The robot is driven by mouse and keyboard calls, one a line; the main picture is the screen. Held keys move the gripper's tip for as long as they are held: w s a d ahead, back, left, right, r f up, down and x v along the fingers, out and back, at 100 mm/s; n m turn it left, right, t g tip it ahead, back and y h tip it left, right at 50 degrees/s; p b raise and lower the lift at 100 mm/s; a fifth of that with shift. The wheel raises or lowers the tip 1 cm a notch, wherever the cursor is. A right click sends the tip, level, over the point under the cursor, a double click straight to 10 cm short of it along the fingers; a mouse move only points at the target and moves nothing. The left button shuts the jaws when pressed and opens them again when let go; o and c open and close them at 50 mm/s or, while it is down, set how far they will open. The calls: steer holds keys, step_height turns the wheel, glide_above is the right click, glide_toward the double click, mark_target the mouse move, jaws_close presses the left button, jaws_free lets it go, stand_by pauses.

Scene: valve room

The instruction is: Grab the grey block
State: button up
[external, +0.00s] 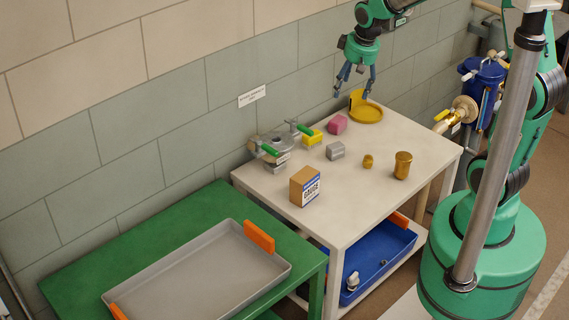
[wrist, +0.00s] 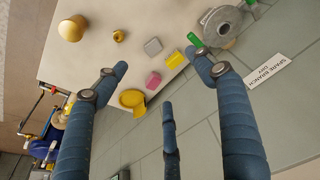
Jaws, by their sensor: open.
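The grey block (external: 335,150) sits on the pale table (external: 245,179), near its middle. In the wrist view the grey block (wrist: 153,47) lies beyond my fingertips, between the pink and yellow blocks and the small brass piece. My gripper (external: 352,92) is open and empty, held high above the far end of the table near the yellow dish, well apart from the block. In the wrist view the blue fingers of my gripper (wrist: 158,76) are spread wide.
A pink block (external: 337,124), yellow block (external: 312,138), yellow dish (external: 366,113), small brass piece (external: 368,161), brass cup (external: 403,166), labelled box (external: 304,187) and metal fitting with green handles (external: 272,148) surround it. The wall (external: 220,90) runs along the table's back.

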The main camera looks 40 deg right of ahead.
steer(key=w+d+f+p, duration=0.1)
steer(key=w+d+f, duration=0.1)
steer(key=w+f, duration=0.35)
steer(key=g+p, duration=0.1)
steer(key=p, duration=0.1)
glide_above(336, 145)
steer(key=s, duration=0.2)
step_height(336, 145, down, 12)
steer(key=shift+w+a+f+m, duration=0.1)
steer(key=shift+w+a+m, duration=0.05)
steer(key=shift+a+m, duration=0.2)
steer(key=shift+w+d+f+b, duration=0.15)
steer(key=shift+f+b, duration=0.2)
steer(key=shift+f, duration=1.05)
steer(key=shift+w+a+f+b, duration=0.1)
steer(key=shift+w+f+b, duration=0.15)
steer(key=shift+f, duration=1.2)
steer(key=shift+w+d+f+b, duration=0.1)
steer(key=shift+f+b, duration=0.3)
steer(key=shift+f, duration=1)
steer(key=shift+f, duration=0.1)
steer(key=shift+w+d+f+b, duration=0.1)
steer(key=shift+f+b, duration=0.15)
steer(key=shift+f, duration=0.6)
steer(key=shift+w+a+f+b, duration=0.1)
steer(key=shift+f+b, duration=0.15)
steer(key=shift+f, duration=0.55)
steer(key=shift+w+d+f+b, duration=0.1)
steer(key=shift+f+b, duration=0.15)
steer(key=shift+f, duration=0.6)
